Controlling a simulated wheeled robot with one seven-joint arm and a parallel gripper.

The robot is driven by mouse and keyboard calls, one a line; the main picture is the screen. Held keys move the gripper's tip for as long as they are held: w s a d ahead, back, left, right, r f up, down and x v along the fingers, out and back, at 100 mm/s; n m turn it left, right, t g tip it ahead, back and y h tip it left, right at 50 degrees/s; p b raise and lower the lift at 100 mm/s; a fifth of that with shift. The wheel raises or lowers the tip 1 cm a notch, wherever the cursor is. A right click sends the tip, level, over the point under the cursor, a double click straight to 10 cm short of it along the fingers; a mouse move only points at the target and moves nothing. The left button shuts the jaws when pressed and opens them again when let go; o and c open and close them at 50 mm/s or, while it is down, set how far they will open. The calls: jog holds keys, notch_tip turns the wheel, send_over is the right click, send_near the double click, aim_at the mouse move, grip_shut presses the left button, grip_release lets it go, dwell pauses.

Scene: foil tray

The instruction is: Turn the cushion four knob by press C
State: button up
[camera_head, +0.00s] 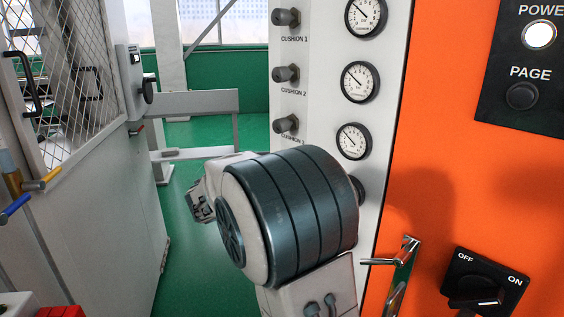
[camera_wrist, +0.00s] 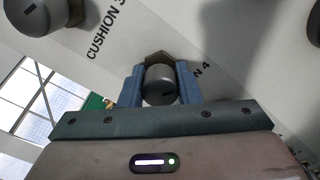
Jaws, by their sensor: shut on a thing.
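The cushion four knob (camera_wrist: 160,84) is a grey round knob on a hexagonal base in the wrist view, with part of a label ending in "N 4" beside it. My gripper (camera_wrist: 160,88) has its two blue fingers on either side of the knob, shut on it. In the head view my arm's large dark wrist (camera_head: 290,215) hides the cushion four knob and my fingers. The white panel (camera_head: 315,60) carries the knobs for cushion 1 (camera_head: 286,17), cushion 2 (camera_head: 286,73) and cushion 3 (camera_head: 286,123), above my arm.
Several dial gauges, such as the top one (camera_head: 366,16), line the panel's right side. An orange cabinet (camera_head: 450,190) with an off/on switch (camera_head: 483,283) and a metal handle (camera_head: 403,265) stands at right. A mesh-fronted machine (camera_head: 110,200) stands at left. Green floor (camera_head: 190,240) lies between.

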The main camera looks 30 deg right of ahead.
jog(key=shift+n+p, duration=0.45)
jog(key=shift+n, duration=0.15)
jog(key=o, duration=1)
jog(key=v, duration=1.4)
dwell(1.4)
